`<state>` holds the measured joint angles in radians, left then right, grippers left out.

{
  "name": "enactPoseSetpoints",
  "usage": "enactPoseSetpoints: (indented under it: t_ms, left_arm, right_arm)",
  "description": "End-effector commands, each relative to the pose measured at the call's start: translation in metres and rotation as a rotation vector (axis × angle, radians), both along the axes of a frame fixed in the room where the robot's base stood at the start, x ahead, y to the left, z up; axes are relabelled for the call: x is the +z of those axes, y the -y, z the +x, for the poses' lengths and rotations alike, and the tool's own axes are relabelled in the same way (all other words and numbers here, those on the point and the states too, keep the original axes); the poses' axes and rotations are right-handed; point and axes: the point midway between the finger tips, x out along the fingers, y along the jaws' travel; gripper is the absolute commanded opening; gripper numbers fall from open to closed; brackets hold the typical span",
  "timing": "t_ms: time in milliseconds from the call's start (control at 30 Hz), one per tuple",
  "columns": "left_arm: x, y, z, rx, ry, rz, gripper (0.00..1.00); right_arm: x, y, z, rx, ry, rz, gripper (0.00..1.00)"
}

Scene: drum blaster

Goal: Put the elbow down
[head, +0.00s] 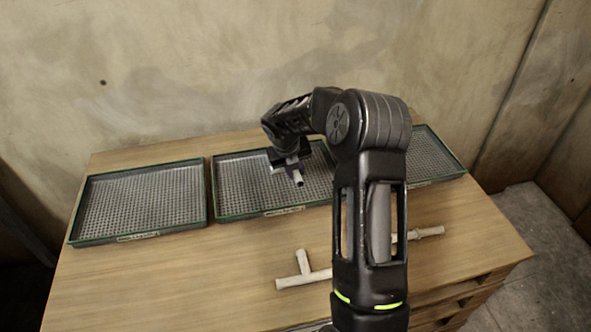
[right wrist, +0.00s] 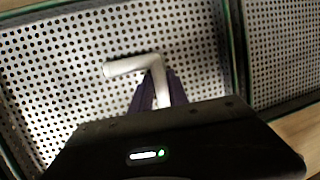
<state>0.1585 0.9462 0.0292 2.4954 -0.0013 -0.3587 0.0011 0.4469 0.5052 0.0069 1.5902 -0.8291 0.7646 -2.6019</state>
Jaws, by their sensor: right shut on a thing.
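The elbow is a pale bent pipe piece (head: 298,177) held in my right gripper (head: 286,165) over the middle tray (head: 226,203). In the right wrist view the elbow (right wrist: 128,66) shows as an L shape, one leg between the gripper's fingers (right wrist: 158,90) and the other pointing left above the perforated tray floor. I cannot tell whether the elbow touches the tray. My left gripper is not in view.
An empty green-rimmed tray (head: 140,199) stands at the left, and another (head: 436,155) at the right, partly behind my arm. Pale pipe pieces, including a tee (head: 303,268) and a straight one (head: 426,233), lie on the wooden table (head: 170,270) in front.

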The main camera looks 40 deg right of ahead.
Motion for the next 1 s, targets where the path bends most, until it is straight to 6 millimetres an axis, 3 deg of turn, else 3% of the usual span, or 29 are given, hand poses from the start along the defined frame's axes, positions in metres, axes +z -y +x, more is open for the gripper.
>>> enactPoseSetpoints:
  t_ms: [33,133,167,400,533,667,1000]
  left_arm:
    - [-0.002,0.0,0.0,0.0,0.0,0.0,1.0]
    - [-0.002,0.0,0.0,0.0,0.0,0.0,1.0]
    - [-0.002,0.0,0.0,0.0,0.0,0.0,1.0]
    - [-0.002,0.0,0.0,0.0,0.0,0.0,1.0]
    - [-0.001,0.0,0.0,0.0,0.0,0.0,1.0]
    - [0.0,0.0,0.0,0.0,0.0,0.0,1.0]
    - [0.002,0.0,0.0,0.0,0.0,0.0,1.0]
  right_arm:
    - [-0.01,-0.002,-0.003,0.0,-0.012,0.007,0.0]
    - [-0.012,-0.003,-0.004,0.001,-0.014,0.009,0.0]
    - [-0.013,-0.003,-0.004,0.0,-0.015,0.009,0.21]
    - [-0.013,-0.003,-0.006,-0.001,-0.018,0.011,0.41]
    - [-0.005,-0.003,-0.005,0.0,-0.017,0.011,0.42]
    - [0.014,-0.009,-0.006,0.002,-0.014,0.011,0.42]
    - [0.086,-0.03,-0.013,0.002,-0.007,0.006,0.42]
